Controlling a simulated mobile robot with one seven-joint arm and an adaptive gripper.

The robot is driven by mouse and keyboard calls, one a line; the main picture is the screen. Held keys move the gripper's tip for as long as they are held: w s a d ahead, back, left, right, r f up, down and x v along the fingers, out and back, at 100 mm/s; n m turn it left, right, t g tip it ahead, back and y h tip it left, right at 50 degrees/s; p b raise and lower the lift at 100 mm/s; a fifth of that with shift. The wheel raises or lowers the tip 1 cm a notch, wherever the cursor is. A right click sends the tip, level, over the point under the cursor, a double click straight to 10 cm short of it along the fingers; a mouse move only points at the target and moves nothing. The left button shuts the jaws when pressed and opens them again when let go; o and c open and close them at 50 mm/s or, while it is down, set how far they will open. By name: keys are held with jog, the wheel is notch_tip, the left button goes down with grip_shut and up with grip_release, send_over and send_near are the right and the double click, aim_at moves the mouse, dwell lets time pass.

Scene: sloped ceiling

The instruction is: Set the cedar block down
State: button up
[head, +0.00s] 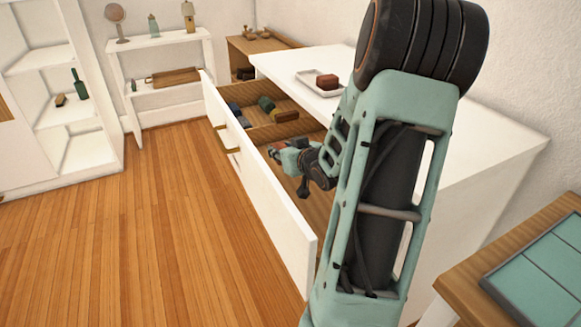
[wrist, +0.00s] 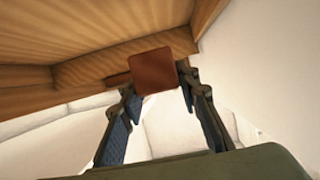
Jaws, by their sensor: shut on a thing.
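My gripper (head: 279,153) is over the near, wooden-floored part of the open drawer (head: 262,190), close to its white front panel. In the wrist view my gripper (wrist: 158,84) is shut on a reddish-brown block, which I take to be the cedar block (wrist: 153,70), held at the fingertips. In the head view only a small reddish bit shows at the gripper's tip. I cannot tell whether the block touches anything below. A similar reddish-brown block (head: 327,82) sits on a small white tray (head: 312,90) on the white cabinet top.
The drawer's far part holds several small items, including a green one (head: 266,104) and a brown one (head: 287,116), behind a wooden divider (head: 281,130). White shelves (head: 160,94) stand at the back. The wooden floor (head: 130,240) at left is clear. A green-tiled table (head: 540,270) is at lower right.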

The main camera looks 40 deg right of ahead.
aim_at(282, 181)
notch_tip(282, 181, down, 8)
jog(key=b, duration=0.2)
jog(key=shift+b, duration=0.35)
jog(key=shift+f, duration=0.1)
jog(key=o, duration=1.1)
jog(key=shift+c, duration=0.2)
jog(key=shift+r, duration=0.25)
jog(key=p+v, duration=0.3)
jog(key=v, duration=0.8)
jog(key=shift+s+a, duration=0.15)
jog(key=shift+s, duration=0.35)
